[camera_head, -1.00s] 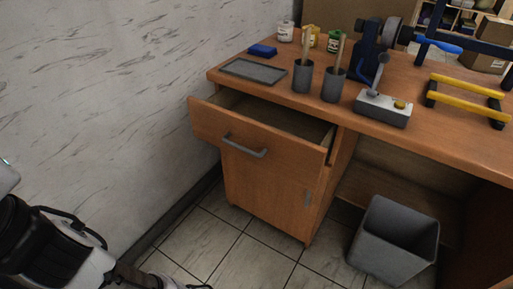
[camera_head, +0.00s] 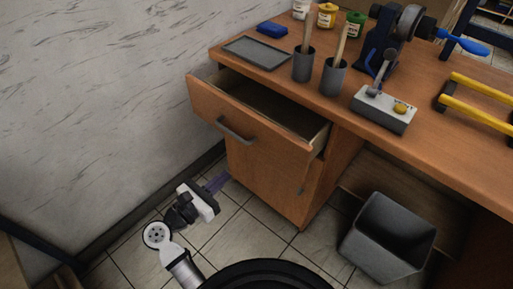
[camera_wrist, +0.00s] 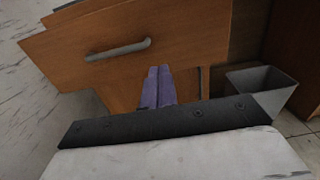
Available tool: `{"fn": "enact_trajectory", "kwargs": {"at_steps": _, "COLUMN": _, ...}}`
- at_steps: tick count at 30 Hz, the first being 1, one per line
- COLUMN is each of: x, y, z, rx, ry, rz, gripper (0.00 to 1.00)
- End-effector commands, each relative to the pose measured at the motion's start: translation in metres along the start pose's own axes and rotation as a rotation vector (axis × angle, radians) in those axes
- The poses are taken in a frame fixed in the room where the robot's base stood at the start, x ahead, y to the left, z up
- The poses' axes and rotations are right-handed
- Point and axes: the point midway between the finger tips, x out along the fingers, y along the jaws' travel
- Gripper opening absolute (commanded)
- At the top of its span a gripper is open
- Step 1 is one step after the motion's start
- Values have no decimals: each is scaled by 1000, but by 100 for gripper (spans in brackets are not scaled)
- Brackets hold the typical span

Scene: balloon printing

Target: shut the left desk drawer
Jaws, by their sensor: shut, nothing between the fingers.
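The left desk drawer (camera_head: 255,115) is pulled out from under the desk top, and its inside shows from above. Its front has a grey bar handle (camera_head: 235,131), which also shows in the wrist view (camera_wrist: 118,50). My gripper (camera_head: 222,181) is to the left of the desk cabinet, lower than the drawer front and apart from it in the head view. In the wrist view the purple fingers (camera_wrist: 158,86) are together, with nothing between them, and point toward the wooden front below the handle. Whether they touch it cannot be told.
A grey bin (camera_head: 388,238) stands on the tiled floor right of the cabinet. The desk top (camera_head: 440,150) holds a tray (camera_head: 257,53), two cups with brushes (camera_head: 333,78), paint jars and a press. A wall (camera_head: 90,90) rises at the left.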

Motion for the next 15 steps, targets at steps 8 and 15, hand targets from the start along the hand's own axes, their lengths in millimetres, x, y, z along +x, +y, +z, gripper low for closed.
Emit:
{"fn": "enact_trajectory", "kwargs": {"at_steps": 8, "x": 35, "y": -2, "z": -1, "rx": 2, "ry": 10, "rz": -8, "gripper": 0}}
{"fn": "enact_trajectory", "kwargs": {"at_steps": 15, "x": 88, "y": -2, "z": 0, "rx": 2, "ry": 8, "rz": -8, "gripper": 0}}
